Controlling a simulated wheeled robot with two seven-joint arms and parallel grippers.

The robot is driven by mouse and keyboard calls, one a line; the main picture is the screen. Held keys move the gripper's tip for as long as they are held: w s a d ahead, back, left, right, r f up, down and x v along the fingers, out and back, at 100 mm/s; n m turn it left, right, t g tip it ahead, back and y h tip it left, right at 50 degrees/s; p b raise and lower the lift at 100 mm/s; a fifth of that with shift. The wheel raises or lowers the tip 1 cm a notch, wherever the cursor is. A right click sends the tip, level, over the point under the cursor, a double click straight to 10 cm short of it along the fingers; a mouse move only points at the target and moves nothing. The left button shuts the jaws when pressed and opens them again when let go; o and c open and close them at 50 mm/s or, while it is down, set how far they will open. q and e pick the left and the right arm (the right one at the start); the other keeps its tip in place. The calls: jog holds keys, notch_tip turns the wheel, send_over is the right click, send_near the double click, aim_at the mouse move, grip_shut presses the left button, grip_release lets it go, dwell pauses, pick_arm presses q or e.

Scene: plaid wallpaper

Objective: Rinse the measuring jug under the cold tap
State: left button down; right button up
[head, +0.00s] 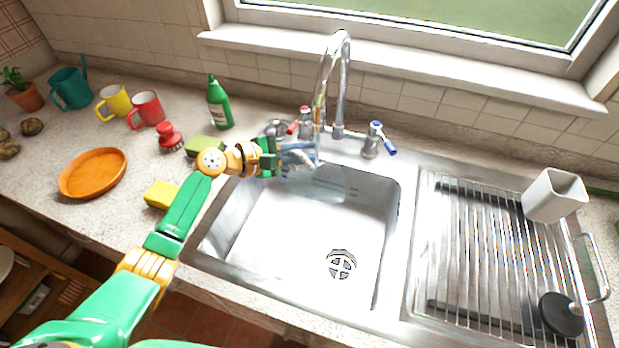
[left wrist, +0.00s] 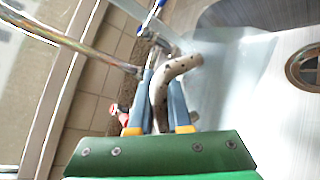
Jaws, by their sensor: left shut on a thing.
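My left gripper (head: 296,150) is at the back left of the sink, beside the tap spout (head: 320,100). In the left wrist view its blue fingers (left wrist: 160,82) are shut around the pale curved handle of the measuring jug (left wrist: 188,63). The jug's body looks clear and is hard to make out against the steel. The cold tap (head: 376,138), with a blue lever, stands right of the spout; it also shows in the left wrist view (left wrist: 150,18). The red-marked tap (head: 303,118) is on the left. I cannot make out running water. My right gripper is out of view.
The sink basin (head: 285,245) is empty around its drain (head: 341,264). A drying rack (head: 470,250) on the right holds a white container (head: 553,196) and a black round object (head: 561,314). A green bottle (head: 219,103) and yellow sponge (head: 160,194) stand left.

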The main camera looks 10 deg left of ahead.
pick_arm(q)
jog(key=shift+a, duration=0.1)
jog(key=s+a+p, duration=0.4)
jog(key=s+a, duration=0.1)
jog(key=s, duration=0.2)
jog(key=shift+s, duration=0.25)
dwell(0.6)
notch_tip(320, 180, up, 6)
jog(key=s+a+p, duration=0.2)
jog(key=s+p, duration=0.1)
jog(key=s+a, duration=0.5)
jog(key=s, duration=0.2)
jog(key=shift+s+a, duration=0.15)
jog(key=shift+s, duration=0.2)
dwell(0.5)
dwell(0.5)
